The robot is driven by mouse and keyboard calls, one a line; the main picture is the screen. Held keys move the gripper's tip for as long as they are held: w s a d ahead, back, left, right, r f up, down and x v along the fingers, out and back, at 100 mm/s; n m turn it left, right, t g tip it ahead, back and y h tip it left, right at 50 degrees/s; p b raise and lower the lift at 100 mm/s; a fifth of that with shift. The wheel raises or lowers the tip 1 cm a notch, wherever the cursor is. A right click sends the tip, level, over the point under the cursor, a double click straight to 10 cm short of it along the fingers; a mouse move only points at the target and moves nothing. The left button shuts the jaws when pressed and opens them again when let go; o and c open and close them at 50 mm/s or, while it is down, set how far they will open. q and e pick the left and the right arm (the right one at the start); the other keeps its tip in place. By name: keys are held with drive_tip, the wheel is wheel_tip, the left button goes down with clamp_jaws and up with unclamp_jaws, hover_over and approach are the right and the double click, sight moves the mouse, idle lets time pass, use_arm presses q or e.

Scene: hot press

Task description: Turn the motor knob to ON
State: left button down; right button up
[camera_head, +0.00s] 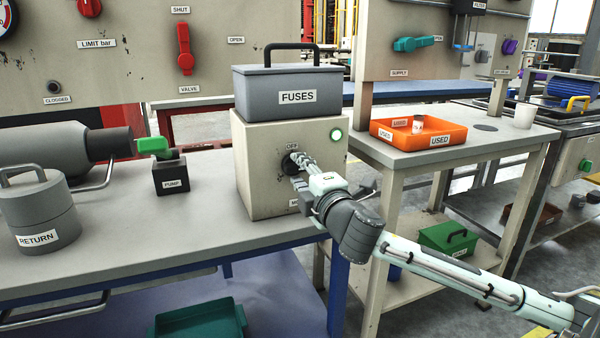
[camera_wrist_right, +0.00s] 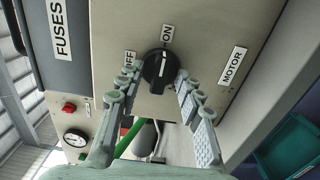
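The black motor knob (camera_head: 288,164) is on the front of a beige box (camera_head: 262,180). In the right wrist view the round knob (camera_wrist_right: 159,70) sits between the OFF label at its left and the ON label (camera_wrist_right: 167,35) above. A small white mark shows on its ridge; I cannot tell its exact setting. My right gripper (camera_head: 300,162) reaches the box front from the right. In its wrist view the gripper (camera_wrist_right: 157,76) is open, with one finger on each side of the knob. Contact is unclear. My left gripper is not in view.
A grey FUSES case (camera_head: 288,90) stands on the box. The pump switch (camera_head: 170,172) and RETURN canister (camera_head: 40,210) stand left on the bench. An orange USED tray (camera_head: 418,134) is on the right table.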

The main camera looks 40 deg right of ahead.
drive_tip(key=v, duration=0.7)
drive_tip(key=shift+s, duration=0.2)
